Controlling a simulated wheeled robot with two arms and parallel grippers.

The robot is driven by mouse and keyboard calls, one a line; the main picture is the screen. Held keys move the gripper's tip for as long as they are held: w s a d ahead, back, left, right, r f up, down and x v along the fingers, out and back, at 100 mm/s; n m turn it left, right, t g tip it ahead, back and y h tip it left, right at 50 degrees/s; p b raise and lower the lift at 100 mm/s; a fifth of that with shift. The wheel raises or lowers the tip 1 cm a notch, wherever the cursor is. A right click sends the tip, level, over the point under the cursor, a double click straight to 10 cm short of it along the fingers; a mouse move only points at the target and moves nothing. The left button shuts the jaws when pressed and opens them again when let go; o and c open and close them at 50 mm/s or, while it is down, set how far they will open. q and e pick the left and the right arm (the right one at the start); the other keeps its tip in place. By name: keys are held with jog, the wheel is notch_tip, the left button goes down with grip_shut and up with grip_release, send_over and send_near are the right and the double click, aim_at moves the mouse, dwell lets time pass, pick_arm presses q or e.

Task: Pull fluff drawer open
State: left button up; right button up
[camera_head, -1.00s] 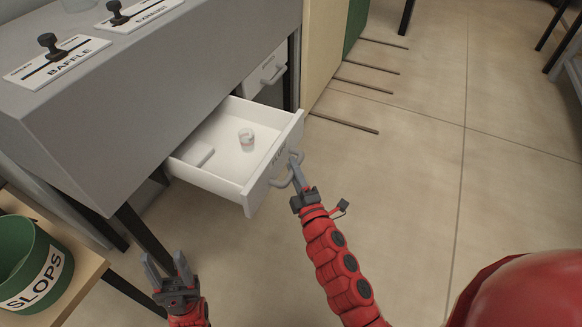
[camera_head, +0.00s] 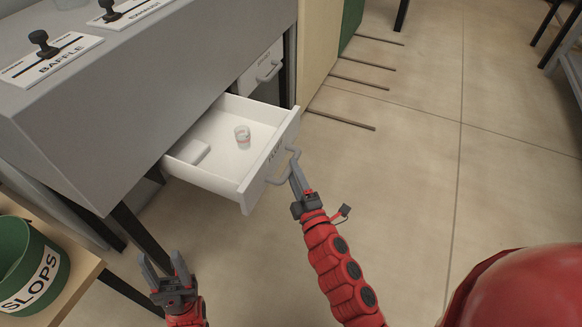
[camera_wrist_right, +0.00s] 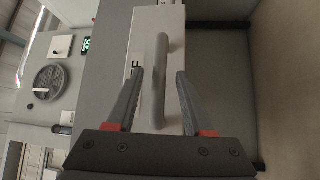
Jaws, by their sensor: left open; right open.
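The fluff drawer (camera_head: 215,170) is white and stands pulled out from under the grey cabinet. My right gripper (camera_head: 295,170) is open at the handle. In the right wrist view the handle (camera_wrist_right: 160,80) shows between the spread fingers of my right gripper (camera_wrist_right: 158,95), not clamped. My left gripper (camera_head: 162,262) is open and empty, low and left of the drawer.
A second white drawer (camera_head: 262,70) with a handle is shut behind the open one. A green SLOPS bucket (camera_head: 30,265) stands on a wooden surface (camera_head: 75,285) at left. Baffle (camera_head: 48,62) and exhaust levers sit on the cabinet top.

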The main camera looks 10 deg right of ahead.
jog(key=s+d+f+b, duration=0.1)
jog(key=s+d+f, duration=0.1)
jog(key=s, duration=1.2)
jog(key=shift+s+b, duration=0.35)
jog(key=shift+b, duration=0.05)
jog(key=shift+d, duration=0.1)
